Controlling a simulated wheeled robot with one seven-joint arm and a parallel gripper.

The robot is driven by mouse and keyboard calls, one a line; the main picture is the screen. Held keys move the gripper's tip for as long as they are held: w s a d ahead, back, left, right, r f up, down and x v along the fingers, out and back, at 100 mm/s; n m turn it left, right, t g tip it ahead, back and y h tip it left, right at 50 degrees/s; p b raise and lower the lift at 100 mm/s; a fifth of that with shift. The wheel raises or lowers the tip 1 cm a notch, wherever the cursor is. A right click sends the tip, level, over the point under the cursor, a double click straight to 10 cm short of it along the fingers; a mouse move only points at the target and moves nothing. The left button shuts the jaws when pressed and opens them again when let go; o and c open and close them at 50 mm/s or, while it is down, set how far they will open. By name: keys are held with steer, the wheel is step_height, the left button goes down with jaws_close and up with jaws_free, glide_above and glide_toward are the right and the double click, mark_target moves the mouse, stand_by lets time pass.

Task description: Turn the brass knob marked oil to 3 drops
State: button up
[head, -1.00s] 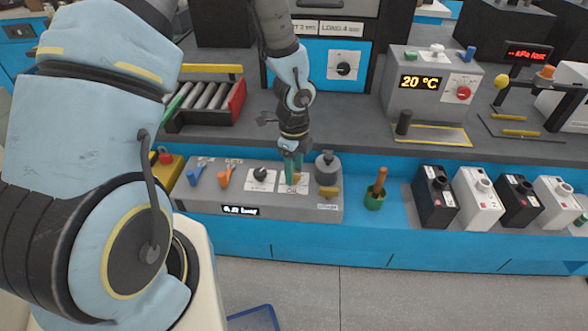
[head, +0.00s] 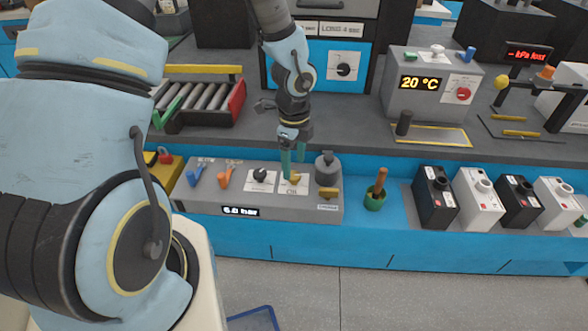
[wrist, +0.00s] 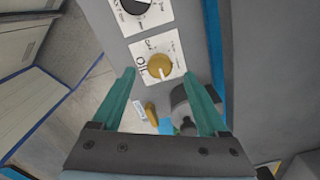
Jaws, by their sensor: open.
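The brass knob (head: 295,179) sits on a white plate marked oil (head: 293,189) on the grey control box. In the wrist view the brass knob (wrist: 160,67) lies between my fingertips, with the word OIL and small scale marks around it; the marks are too small to read. My gripper (head: 292,168) is above the knob with its green fingers apart and nothing held. In the wrist view my gripper (wrist: 160,75) spans the knob, a finger on each side with a gap. I cannot tell which mark the knob points to.
A grey cylinder (head: 327,168) and a small brass lever (head: 328,193) stand close on the right. A display (head: 240,211) is on the box front.

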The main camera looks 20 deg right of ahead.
mark_target(294, 175)
step_height(294, 175, up, 8)
steer(key=shift+f, duration=0.25)
steer(key=a+r+n, duration=0.4)
steer(key=a+n, duration=0.9)
steer(key=a+r+n+t, duration=0.1)
steer(key=a+r+n, duration=0.4)
steer(key=a+n, duration=0.7)
steer(key=shift+w+a+n+t, duration=0.3)
steer(key=shift+w+a+n, duration=0.05)
steer(key=shift+n, duration=0.35)
steer(key=shift+r, duration=0.1)
